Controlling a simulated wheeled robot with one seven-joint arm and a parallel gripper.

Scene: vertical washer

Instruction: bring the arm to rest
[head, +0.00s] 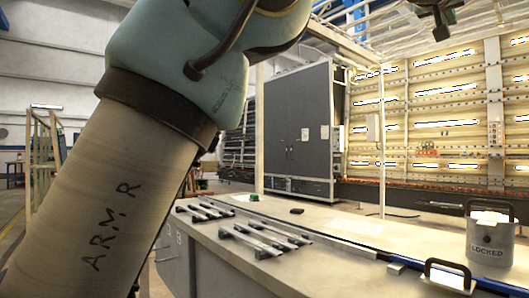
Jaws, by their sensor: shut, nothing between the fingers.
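My arm fills the left of the head view, its pale link marked "ARM R" and a blue-green joint above it. The arm is raised and runs out of the top of the picture. My gripper (440,33) shows only in part at the top right edge, dark and pointing down, well above the workbench. It is shut and holds nothing. The rest of the wrist is hidden above the frame.
A pale workbench (330,218) carries several metal bars with handles (265,238), a small green item (254,197) and a small black item (297,211). A grey canister marked "LOCKED" (489,240) stands at the right. A dark cabinet (300,130) stands behind.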

